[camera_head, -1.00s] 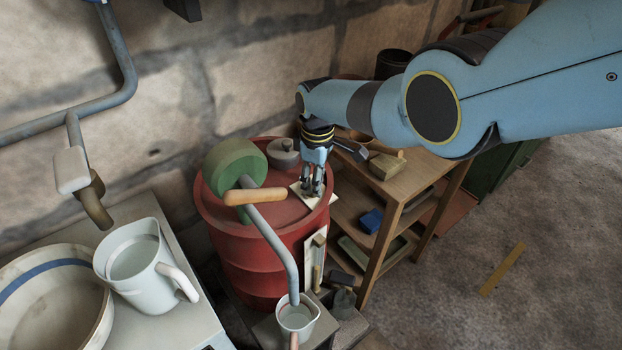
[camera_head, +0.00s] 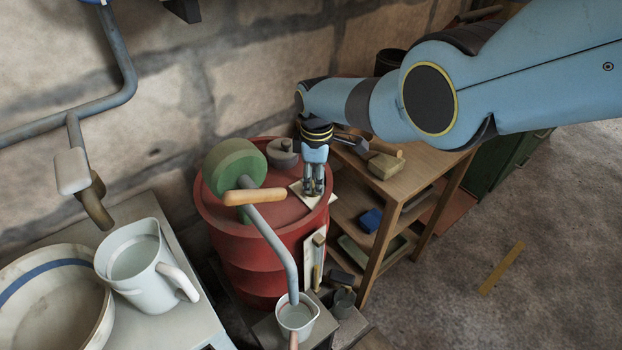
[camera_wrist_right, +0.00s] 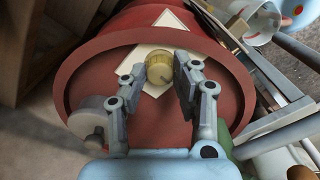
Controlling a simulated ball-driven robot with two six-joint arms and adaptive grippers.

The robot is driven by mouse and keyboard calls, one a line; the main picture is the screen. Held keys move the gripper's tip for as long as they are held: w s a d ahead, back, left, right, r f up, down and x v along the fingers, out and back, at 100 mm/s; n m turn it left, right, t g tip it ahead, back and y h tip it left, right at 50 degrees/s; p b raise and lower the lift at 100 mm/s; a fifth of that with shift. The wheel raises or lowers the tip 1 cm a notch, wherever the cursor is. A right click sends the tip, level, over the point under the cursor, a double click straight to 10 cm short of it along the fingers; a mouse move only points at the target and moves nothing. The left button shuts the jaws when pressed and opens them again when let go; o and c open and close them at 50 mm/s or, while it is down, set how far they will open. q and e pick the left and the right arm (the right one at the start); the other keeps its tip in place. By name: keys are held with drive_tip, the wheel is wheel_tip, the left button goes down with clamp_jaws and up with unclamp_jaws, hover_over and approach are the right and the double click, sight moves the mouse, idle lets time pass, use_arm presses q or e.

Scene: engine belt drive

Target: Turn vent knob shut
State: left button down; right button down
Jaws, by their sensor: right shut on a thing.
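A round brass vent knob (camera_wrist_right: 159,68) with a dark mark on its face sits on a pale diamond-shaped plate (camera_wrist_right: 154,89) on top of the red drum (camera_head: 247,262). The drum top also shows in the right wrist view (camera_wrist_right: 88,70). My right gripper (camera_head: 314,191) points down at the drum top, and its fingers stand on both sides of the knob (camera_wrist_right: 161,73), shut on it. In the head view the fingers hide the knob. My left gripper is not in view.
A green wheel (camera_head: 229,166) and a pump crank with a wooden handle (camera_head: 254,196) stand left of my right gripper. A grey cap (camera_head: 282,152) sits behind. A wooden shelf (camera_head: 432,170) stands right. A white jug (camera_head: 130,258) and basin (camera_head: 98,325) are at left.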

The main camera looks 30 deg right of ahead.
drive_tip(key=c, duration=1.3)
unclamp_jaws()
drive_tip(key=shift+a+r, duration=0.1)
drive_tip(key=shift+a, duration=0.4)
drive_tip(key=o, duration=0.3)
drive_tip(key=shift+r, duration=0.1)
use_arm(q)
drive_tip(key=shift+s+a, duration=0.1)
use_arm(e)
drive_tip(key=shift+d, duration=0.15)
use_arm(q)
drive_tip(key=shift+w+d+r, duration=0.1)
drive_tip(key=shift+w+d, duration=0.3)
use_arm(e)
wheel_tip(320, 180, up, 12)
drive_tip(key=shift+s+r, duration=0.15)
drive_tip(key=shift+s, duration=0.1)
